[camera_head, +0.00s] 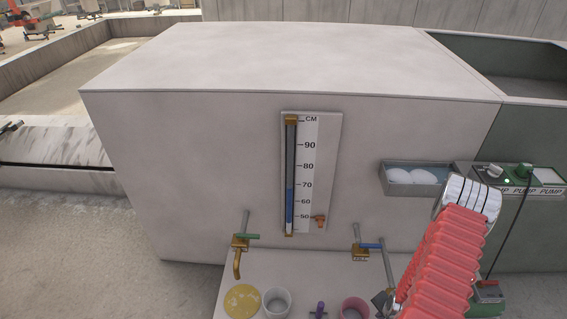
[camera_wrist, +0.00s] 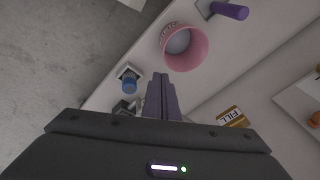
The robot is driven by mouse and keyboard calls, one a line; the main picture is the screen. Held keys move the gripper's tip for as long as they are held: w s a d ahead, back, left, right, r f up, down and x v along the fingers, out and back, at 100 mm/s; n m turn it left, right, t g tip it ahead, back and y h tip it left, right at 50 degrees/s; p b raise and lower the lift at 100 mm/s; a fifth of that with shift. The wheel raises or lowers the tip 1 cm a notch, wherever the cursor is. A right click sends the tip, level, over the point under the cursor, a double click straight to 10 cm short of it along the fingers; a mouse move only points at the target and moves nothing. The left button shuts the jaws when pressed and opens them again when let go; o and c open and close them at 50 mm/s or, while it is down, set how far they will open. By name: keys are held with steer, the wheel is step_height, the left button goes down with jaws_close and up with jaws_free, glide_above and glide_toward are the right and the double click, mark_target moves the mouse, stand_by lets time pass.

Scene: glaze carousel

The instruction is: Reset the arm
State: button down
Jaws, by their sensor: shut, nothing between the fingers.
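My gripper (camera_wrist: 160,80) shows in the wrist view with its two purple-grey fingers together and nothing between them. It is above the pale ledge, apart from the pink cup (camera_wrist: 188,55), which stands beyond the fingertips and holds something pale. A blue-topped fitting (camera_wrist: 129,84) is just left of the fingers. In the head view, my red-sleeved arm reaches down at the lower right, and the gripper's fingers cannot be made out there.
The ledge also bears a yellow disc (camera_head: 242,301), a white cup (camera_head: 277,302) and a purple-handled item (camera_head: 319,310). A tray (camera_head: 415,180) and pump box (camera_head: 512,178) are at right.

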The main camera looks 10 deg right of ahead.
steer(key=w+a+r+n+g, duration=0.1)
steer(key=a+r+n, duration=0.15)
steer(key=r, duration=0.75)
steer(key=a+r+n+g, duration=0.15)
steer(key=a+r, duration=0.25)
steer(key=r, duration=0.7)
steer(key=w+a+r+n+g, duration=0.1)
steer(key=a+r+n, duration=0.2)
steer(key=r, duration=0.7)
steer(key=s+a+r+n+t, duration=0.1)
steer(key=a+r+n+t, duration=0.1)
steer(key=a+r, duration=0.4)
steer(key=s+a+r+n+t, duration=0.2)
steer(key=a+r, duration=0.5)
steer(key=r, duration=0.6)
steer(key=s+a+r+n+t+y, duration=0.1)
steer(key=s+a+r+n+t, duration=0.1)
steer(key=a+r, duration=0.4)
step_height(320, 180, up, 4)
steer(key=shift+s+a+r+n, duration=0.1)
steer(key=shift+s+a+n, duration=0.15)
steer(key=shift+n, duration=0.15)
